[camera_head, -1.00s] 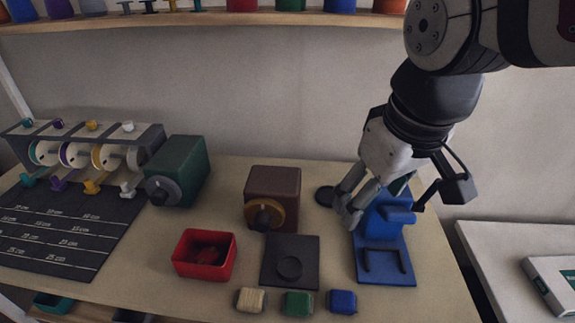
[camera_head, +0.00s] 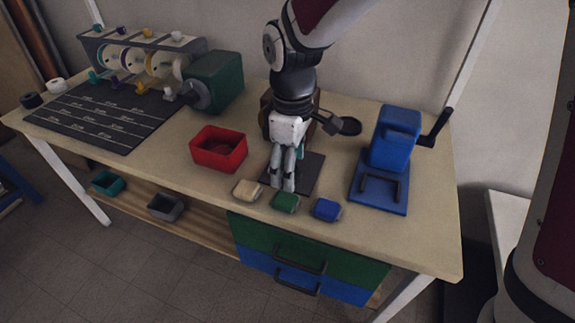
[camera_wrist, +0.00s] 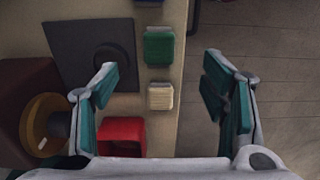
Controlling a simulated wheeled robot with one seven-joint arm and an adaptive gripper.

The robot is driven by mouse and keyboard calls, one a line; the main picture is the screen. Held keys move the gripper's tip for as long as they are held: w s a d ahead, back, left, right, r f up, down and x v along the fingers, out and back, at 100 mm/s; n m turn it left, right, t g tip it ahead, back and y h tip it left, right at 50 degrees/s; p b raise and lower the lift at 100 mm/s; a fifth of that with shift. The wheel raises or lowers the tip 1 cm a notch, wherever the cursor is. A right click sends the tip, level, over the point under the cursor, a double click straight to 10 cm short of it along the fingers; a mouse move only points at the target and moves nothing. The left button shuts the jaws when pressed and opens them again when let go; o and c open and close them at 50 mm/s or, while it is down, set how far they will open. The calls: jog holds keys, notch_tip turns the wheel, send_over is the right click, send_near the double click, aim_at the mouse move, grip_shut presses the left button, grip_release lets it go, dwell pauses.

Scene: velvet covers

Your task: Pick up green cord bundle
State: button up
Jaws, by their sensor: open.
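The green cord bundle (camera_head: 286,202) lies on the table near its front edge, between a cream bundle (camera_head: 247,190) and a blue bundle (camera_head: 326,209). My gripper (camera_head: 283,184) points down over the dark square plate, just behind the green bundle in the head view. In the wrist view the green bundle (camera_wrist: 159,47) lies ahead of the open fingers, and the cream bundle (camera_wrist: 160,96) lies between them. My gripper (camera_wrist: 160,80) is open and empty. The blue bundle is mostly cut off at the top of the wrist view.
The red box (camera_head: 219,148) stands left of my gripper. The dark plate (camera_head: 308,175) and a brown block (camera_wrist: 28,110) with an orange disc are close by. The blue crank device (camera_head: 393,150) stands at right. The table's front edge (camera_wrist: 183,110) is near the bundles.

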aim_at(290, 200)
notch_tip(290, 200, down, 11)
jog(key=shift+w+a+f+b, duration=0.1)
jog(key=shift+w+f+b, duration=0.05)
jog(key=shift+b, duration=0.4)
jog(key=shift+c, duration=0.6)
jog(key=c, duration=0.9)
